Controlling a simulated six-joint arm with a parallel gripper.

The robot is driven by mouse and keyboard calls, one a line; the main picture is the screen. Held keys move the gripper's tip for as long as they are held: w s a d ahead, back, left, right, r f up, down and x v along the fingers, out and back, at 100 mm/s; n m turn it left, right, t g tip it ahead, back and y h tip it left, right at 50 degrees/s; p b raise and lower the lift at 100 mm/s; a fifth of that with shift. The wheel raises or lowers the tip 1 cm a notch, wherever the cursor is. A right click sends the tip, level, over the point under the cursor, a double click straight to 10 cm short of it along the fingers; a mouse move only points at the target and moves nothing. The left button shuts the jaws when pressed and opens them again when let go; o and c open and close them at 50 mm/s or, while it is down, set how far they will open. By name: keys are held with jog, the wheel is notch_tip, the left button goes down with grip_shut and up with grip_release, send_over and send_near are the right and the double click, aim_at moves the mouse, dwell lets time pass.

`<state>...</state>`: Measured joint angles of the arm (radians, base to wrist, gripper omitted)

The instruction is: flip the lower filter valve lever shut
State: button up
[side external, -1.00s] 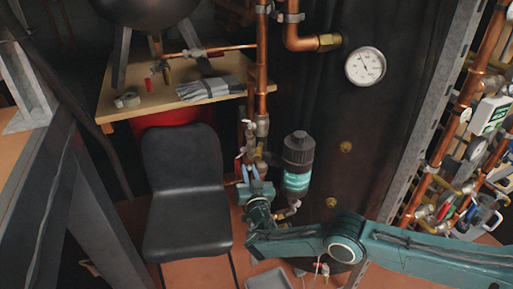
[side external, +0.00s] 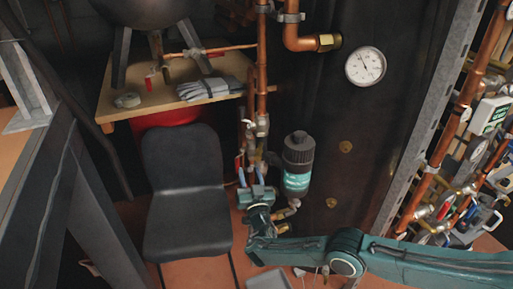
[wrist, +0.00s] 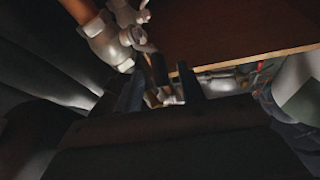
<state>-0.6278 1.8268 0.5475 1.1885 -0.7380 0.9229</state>
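My gripper (side external: 250,178) is low beside the black filter canister (side external: 298,150) with its teal label, to the left of it. Its two fingers are apart, pointing up at the valve pipework. A small red lever (side external: 238,162) shows just above and left of the fingers. A brass and grey fitting (side external: 292,206) sits under the canister. In the wrist view my gripper (wrist: 160,90) also shows open, with a dark bar and a metal fitting (wrist: 166,97) seen between the fingers. I cannot tell whether a finger touches a lever; the lower lever is not clearly made out.
Copper pipes (side external: 261,75) run down above the gripper. A black chair (side external: 187,190) stands close on the left. A wooden shelf (side external: 150,100) holds grey gloves (side external: 206,88). A dark panel with a gauge (side external: 365,66) is behind, and crowded pipework is at right.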

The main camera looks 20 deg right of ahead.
jog(key=shift+w+r+g, duration=0.25)
jog(key=shift+r+g, duration=0.05)
jog(key=shift+g, duration=0.1)
jog(key=shift+w+r+g, duration=0.3)
jog(key=shift+r+g, duration=0.2)
jog(key=shift+g, duration=0.4)
jog(key=shift+r+g+y, duration=0.1)
jog(key=shift+g+y, duration=0.2)
jog(key=s+a, duration=0.2)
jog(key=s, duration=1.1)
jog(key=shift+s, duration=0.3)
jog(key=shift+a, duration=0.1)
jog(key=shift+c, duration=0.2)
